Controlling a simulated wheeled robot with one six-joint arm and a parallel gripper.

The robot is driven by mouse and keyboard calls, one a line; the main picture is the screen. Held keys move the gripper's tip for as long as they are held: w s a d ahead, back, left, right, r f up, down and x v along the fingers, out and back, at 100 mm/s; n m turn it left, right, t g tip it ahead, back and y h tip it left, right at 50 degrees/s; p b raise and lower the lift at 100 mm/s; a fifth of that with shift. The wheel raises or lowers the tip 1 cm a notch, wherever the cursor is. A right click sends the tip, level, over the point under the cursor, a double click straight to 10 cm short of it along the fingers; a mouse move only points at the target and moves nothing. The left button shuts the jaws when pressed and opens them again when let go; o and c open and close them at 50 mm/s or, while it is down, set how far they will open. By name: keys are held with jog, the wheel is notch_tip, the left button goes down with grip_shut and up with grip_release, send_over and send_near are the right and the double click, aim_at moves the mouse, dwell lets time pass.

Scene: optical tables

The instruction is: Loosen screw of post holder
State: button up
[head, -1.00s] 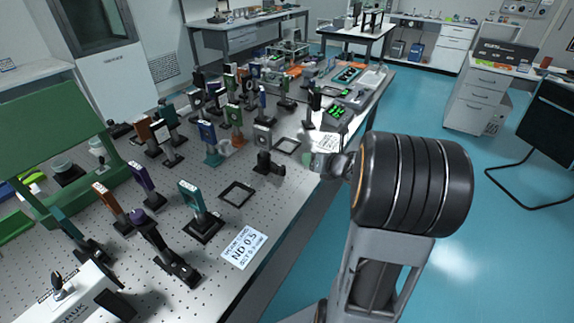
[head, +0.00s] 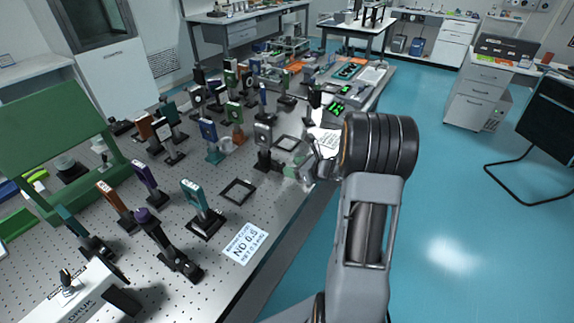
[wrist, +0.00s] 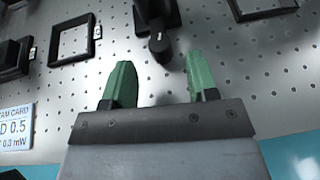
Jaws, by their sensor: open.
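My gripper (wrist: 158,62) is open and empty, its two green fingers spread and pointing towards a black post holder (wrist: 155,10) at the top of the wrist view. A dark round screw knob (wrist: 159,45) juts from the holder towards me. It lines up with the gap between the fingers, just beyond their tips, and nothing touches it. The screw is too small to make out there.
Empty black square frames (head: 238,191) (head: 286,143) lie near the holder on the perforated table. A white ND 0.5 card (head: 245,243) lies at the near edge. Several mounted optics, such as a teal one (head: 195,197), crowd the left. Blue floor (head: 450,220) is open on the right.

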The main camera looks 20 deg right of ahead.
jog(key=shift+x, duration=1.9)
jog(key=shift+c, duration=0.4)
jog(key=c, duration=0.9)
jog(key=shift+o, duration=0.2)
jog(key=m+b, duration=0.1)
jog(key=b, duration=0.2)
jog(key=shift+a+f+t+h, duration=0.1)
jog(key=shift+f+t+h, duration=0.2)
jog(key=shift+f+h, duration=0.1)
jog(key=shift+h+b, duration=0.4)
jog(key=shift+b, duration=0.55)
jog(key=m+h+b, duration=0.1)
jog(key=b, duration=0.2)
jog(key=m+t+h+b, duration=0.1)
jog(key=b, duration=0.2)
jog(key=shift+a+r+m, duration=0.2)
jog(key=shift+m, duration=0.2)
jog(key=shift+s+r+m+h+b, duration=0.1)
jog(key=shift+r+m+h+b, duration=0.25)
jog(key=shift+h+b, duration=0.4)
